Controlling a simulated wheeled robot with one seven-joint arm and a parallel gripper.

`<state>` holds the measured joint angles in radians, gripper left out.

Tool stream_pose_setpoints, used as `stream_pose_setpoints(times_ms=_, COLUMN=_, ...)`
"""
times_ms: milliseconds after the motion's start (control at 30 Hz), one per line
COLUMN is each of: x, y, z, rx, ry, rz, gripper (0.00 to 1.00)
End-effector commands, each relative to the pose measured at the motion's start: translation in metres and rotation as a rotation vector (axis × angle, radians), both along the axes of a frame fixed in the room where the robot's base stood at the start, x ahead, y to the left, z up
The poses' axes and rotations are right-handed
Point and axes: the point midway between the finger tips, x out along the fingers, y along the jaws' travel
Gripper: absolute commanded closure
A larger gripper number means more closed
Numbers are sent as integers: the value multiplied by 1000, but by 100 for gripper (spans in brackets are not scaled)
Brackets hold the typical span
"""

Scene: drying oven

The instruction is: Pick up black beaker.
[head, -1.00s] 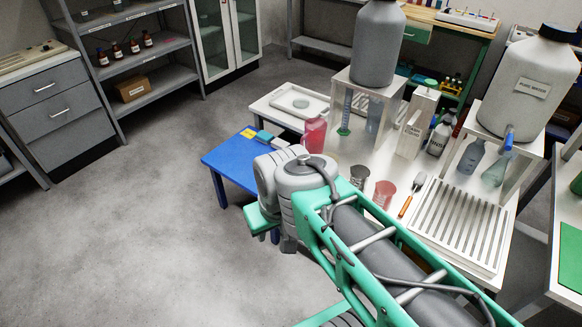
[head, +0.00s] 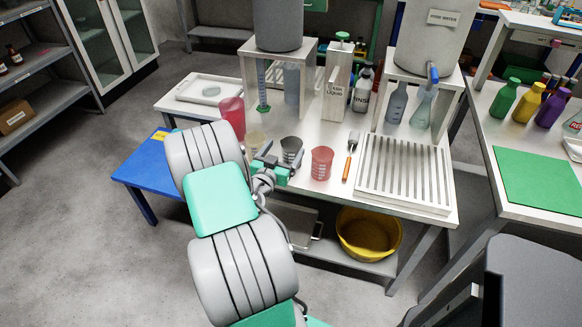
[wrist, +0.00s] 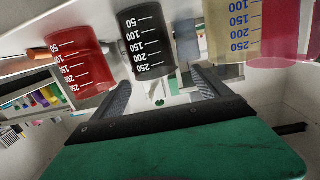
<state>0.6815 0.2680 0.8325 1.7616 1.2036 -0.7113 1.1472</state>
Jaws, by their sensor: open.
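The black beaker (head: 292,149) stands on the white table near its front edge, between a red beaker (head: 321,163) and a pale yellowish beaker (head: 256,140). My gripper (head: 274,163) is open and empty at the table's front edge, just in front of the black beaker. In the wrist view, which shows the scene upside down, the black beaker (wrist: 148,42) is just beyond my open fingertips (wrist: 163,78), slightly to the left of their middle. The red beaker (wrist: 76,62) is to its left and the yellowish beaker (wrist: 233,35) to its right.
A pink-red jug (head: 232,115) stands behind the yellowish beaker. An orange-handled tool (head: 350,155) and a slotted drying rack (head: 405,175) lie right of the red beaker. A yellow basin (head: 368,233) sits on the shelf below. A blue table (head: 150,175) is at left.

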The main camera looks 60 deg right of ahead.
Motion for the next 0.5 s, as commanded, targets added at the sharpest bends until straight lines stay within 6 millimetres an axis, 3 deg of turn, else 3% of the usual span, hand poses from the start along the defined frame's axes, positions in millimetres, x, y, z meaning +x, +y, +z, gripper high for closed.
stream_pose_setpoints(times_ms=33, x=-10, y=-5, z=-16, rx=-35, ry=10, rz=14, gripper=13)
stream_pose_setpoints(times_ms=133, x=-17, y=-7, z=-25, rx=-73, ry=16, rz=49, gripper=13)
stream_pose_setpoints(times_ms=500, x=-6, y=-54, z=-16, rx=-86, ry=14, rz=60, gripper=13)
